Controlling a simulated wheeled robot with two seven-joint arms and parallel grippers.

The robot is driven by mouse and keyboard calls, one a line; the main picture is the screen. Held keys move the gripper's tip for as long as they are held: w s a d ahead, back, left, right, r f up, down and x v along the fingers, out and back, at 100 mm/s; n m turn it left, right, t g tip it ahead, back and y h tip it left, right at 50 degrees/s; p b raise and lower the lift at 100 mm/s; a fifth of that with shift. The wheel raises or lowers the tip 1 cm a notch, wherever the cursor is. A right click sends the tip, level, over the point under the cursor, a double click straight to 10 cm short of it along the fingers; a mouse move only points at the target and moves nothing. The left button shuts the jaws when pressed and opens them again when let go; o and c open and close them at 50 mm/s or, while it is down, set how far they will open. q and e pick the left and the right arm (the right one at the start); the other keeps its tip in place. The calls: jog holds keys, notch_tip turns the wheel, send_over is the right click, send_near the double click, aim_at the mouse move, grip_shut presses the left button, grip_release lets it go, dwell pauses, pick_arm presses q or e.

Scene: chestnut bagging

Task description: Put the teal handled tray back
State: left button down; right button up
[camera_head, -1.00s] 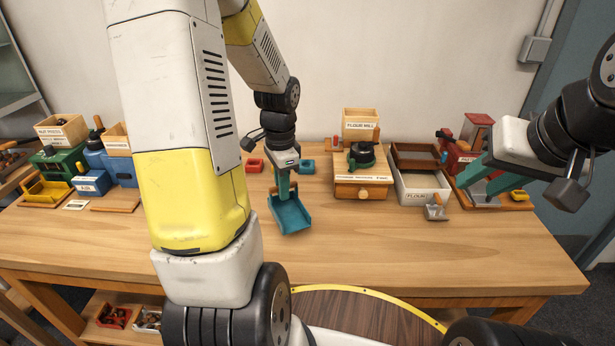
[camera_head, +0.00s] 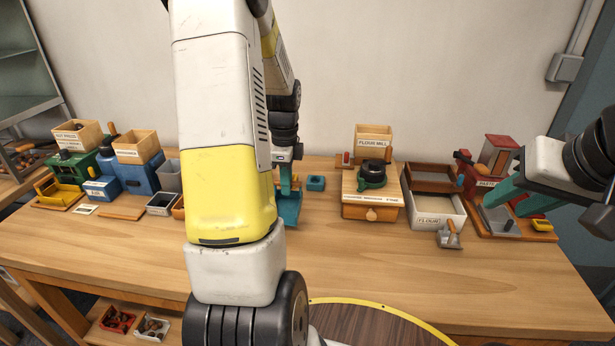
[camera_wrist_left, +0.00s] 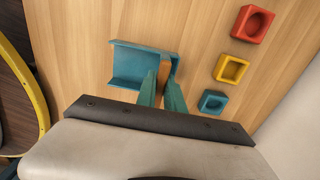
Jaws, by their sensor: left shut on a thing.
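The teal handled tray (camera_head: 289,210) is partly hidden behind my left arm in the head view. In the left wrist view the tray (camera_wrist_left: 128,64) shows its open scoop-like body, with an orange-brown patch by the fingers. My left gripper (camera_head: 286,183) is shut on the tray at its handle side; its teal fingers (camera_wrist_left: 160,86) show in the wrist view. I cannot tell whether the tray touches the table. My right gripper (camera_head: 508,200) hangs at the right near the red machine, with teal fingers spread apart and nothing seen between them.
A small teal block (camera_head: 316,183) lies right of my left gripper. Red (camera_wrist_left: 252,24) and yellow (camera_wrist_left: 231,69) blocks stand in line with it. The flour mill (camera_head: 371,195) and flour box (camera_head: 436,210) stand further right. The front table middle is clear.

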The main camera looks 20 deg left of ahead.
aim_at(286, 200)
pick_arm(q)
jog(key=shift+w+a+f, duration=0.25)
jog(key=shift+w+f, duration=0.3)
jog(key=shift+f, duration=0.1)
jog(key=shift+w+a+f, duration=0.2)
jog(key=shift+w+f, duration=0.4)
jog(key=shift+w+a+f, duration=0.25)
jog(key=shift+w+f, duration=0.3)
jog(key=shift+f, duration=0.1)
jog(key=shift+f, duration=0.1)
jog(key=c, duration=1.5)
grip_release()
jog(key=shift+o, duration=0.2)
